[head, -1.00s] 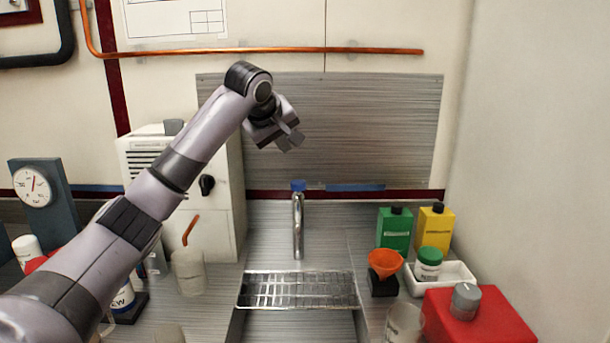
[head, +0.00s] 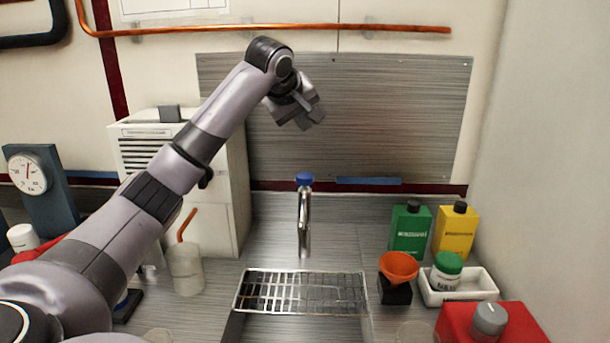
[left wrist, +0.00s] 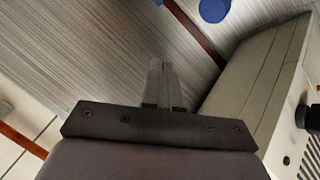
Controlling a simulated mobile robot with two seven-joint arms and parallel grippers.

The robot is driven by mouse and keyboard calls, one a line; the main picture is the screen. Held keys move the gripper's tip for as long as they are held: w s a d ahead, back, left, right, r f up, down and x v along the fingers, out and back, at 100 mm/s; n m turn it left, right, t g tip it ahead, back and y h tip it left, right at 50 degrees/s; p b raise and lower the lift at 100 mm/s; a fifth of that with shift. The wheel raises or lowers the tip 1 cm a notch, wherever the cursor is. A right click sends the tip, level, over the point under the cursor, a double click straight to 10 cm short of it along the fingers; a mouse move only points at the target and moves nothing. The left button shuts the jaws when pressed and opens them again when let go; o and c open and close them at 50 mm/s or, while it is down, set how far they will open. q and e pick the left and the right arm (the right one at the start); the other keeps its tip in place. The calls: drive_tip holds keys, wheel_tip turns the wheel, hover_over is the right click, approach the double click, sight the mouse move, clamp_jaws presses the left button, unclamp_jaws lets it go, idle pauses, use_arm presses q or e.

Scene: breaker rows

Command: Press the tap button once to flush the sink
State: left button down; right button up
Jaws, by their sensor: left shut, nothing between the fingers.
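The chrome tap (head: 304,225) stands upright behind the sink in the head view, with a blue button (head: 304,179) on its top. The sink is covered at the back by a metal wire rack (head: 300,292). My left gripper (head: 311,119) is shut and empty, in the air above the tap button and apart from it. In the left wrist view the closed fingers (left wrist: 164,82) point at the grey backsplash, and the blue button (left wrist: 213,9) shows at the top edge, partly cut off. My right gripper is in neither view.
A white box unit (head: 185,180) stands left of the tap. Right of the sink are an orange funnel (head: 399,266), a green bottle (head: 409,232), a yellow bottle (head: 455,232), a white tray (head: 437,296) and a red box (head: 470,325). A copper pipe (head: 270,27) runs along the wall.

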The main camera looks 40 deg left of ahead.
use_arm(q)
hover_over(305, 174)
drive_tip(key=s, duration=0.2)
drive_tip(key=f, duration=0.7)
drive_tip(key=shift+w+d+b, duration=0.25)
drive_tip(key=shift+b, duration=0.1)
drive_tip(key=shift+f+b, duration=0.5)
drive_tip(key=shift+f, duration=0.4)
drive_tip(key=shift+f, duration=0.15)
idle(0.6)
drive_tip(key=shift+f, duration=0.3)
drive_tip(key=shift+f+b, duration=0.6)
drive_tip(key=shift+f, duration=0.4)
idle(1.0)
drive_tip(key=shift+r+p, duration=1.4)
drive_tip(key=shift+p, duration=0.05)
